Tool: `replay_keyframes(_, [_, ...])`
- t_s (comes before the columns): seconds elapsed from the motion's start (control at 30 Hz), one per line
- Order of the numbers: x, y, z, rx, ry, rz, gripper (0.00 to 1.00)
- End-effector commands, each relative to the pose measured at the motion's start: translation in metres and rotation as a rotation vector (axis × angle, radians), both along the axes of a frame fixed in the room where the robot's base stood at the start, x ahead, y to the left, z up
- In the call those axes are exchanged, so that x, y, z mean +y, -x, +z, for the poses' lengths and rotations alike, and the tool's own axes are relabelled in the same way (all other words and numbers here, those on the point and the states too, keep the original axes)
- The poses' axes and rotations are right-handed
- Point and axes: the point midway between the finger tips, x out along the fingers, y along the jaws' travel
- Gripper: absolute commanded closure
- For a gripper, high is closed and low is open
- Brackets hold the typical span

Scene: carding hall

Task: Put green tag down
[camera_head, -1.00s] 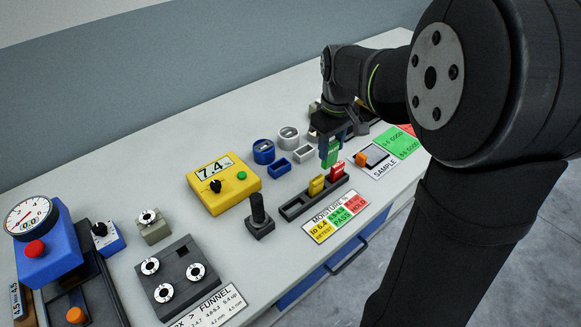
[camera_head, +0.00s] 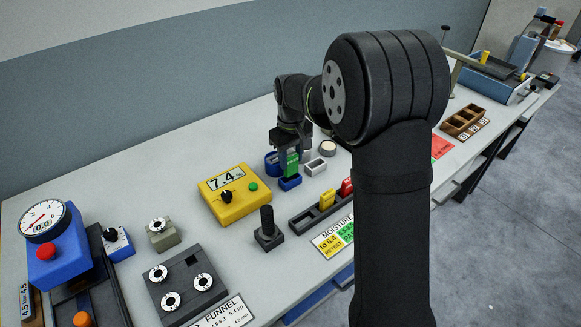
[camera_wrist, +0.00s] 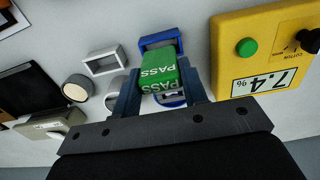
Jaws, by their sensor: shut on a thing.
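My gripper (camera_head: 289,151) is shut on the green tag (camera_head: 292,164), a small upright block marked PASS. The tag also shows between my fingers in the wrist view (camera_wrist: 159,68). In the head view the tag is just behind and above a small blue open tray (camera_head: 290,184); the tray's frame shows past the tag in the wrist view (camera_wrist: 159,38). I cannot tell whether tag and tray touch. The black slotted rack (camera_head: 301,222) stands nearer, holding a yellow tag (camera_head: 327,199) and a red tag (camera_head: 346,187).
A yellow moisture meter (camera_head: 219,208) stands left of my gripper. A grey open tray (camera_head: 316,166) is to the right of the blue one. A blue round cup (camera_head: 271,163) is close behind. A black lever (camera_head: 267,222) stands in front. My arm hides part of the bench.

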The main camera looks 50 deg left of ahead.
Motion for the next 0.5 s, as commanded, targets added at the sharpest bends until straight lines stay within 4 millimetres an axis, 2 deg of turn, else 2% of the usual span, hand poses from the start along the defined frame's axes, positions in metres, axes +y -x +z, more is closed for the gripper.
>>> replay_keyframes(0.17, [0.002, 0.002, -0.013, 0.001, 0.001, 0.0, 0.83])
replay_keyframes(0.33, [0.001, 0.002, -0.038, 0.001, 0.003, 0.0, 0.83])
replay_keyframes(0.5, [0.002, 0.001, -0.042, 0.0, -0.001, 0.0, 0.83])
